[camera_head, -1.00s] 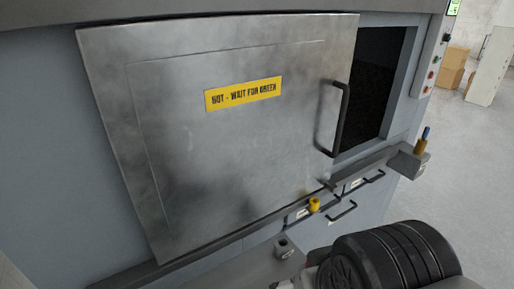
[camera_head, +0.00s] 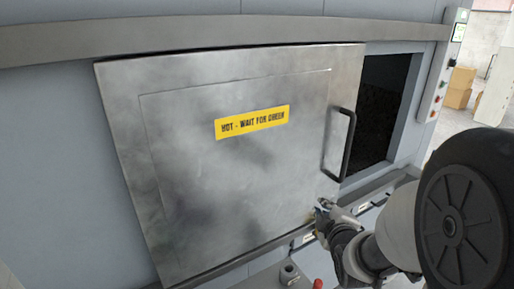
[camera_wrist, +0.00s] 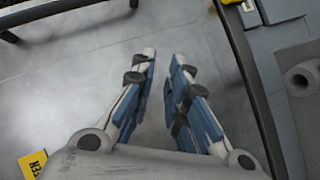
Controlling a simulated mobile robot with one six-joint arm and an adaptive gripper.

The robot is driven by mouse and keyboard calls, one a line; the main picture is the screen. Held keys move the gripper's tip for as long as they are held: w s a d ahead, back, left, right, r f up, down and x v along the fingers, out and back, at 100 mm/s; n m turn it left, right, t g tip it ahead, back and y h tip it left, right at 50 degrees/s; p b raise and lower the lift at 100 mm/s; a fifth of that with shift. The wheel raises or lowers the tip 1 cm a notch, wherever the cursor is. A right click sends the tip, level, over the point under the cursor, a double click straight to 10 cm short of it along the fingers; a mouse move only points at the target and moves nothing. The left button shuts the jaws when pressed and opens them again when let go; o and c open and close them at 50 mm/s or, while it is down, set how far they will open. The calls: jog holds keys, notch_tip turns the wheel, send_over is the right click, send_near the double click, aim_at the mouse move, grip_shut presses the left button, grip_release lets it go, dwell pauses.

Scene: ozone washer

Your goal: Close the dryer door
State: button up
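The dryer door (camera_head: 200,180) is a grey metal panel with a yellow "HOT - WAIT FOR GREEN" label (camera_head: 252,122). A dark opening (camera_head: 382,105) shows to its right. The black door handle (camera_head: 349,145) is a vertical bar at the door's right edge. My gripper (camera_head: 320,208) is in front of the door's lower right corner, below the handle and apart from it. In the wrist view, my gripper's two fingers (camera_wrist: 164,60) are apart with nothing between them.
A rail (camera_head: 230,272) runs under the door, and a beam (camera_head: 220,35) runs above it. A grey socket (camera_head: 290,273) and a red knob (camera_head: 318,283) are below the door. A control panel (camera_head: 440,85) stands right of the opening. Boxes (camera_head: 460,88) are farther back.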

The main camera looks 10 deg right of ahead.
jog(key=d+n, duration=0.1)
jog(key=w+d+f+n+t, duration=0.1)
jog(key=shift+w+d+t, duration=0.15)
jog(key=shift+d+t, duration=0.15)
jog(key=shift+d, duration=0.05)
grip_shut()
jog(key=w+d+f, duration=0.1)
jog(key=w+d, duration=0.2)
jog(key=w, duration=0.3)
jog(key=w+d+f+n+t, duration=0.1)
jog(key=w+d, duration=0.2)
jog(key=w, duration=0.2)
jog(key=shift+w+d+h+b, duration=0.25)
jog(key=shift+w+h+b, duration=0.05)
jog(key=shift+w+h, duration=0.1)
jog(key=shift+d, duration=0.1)
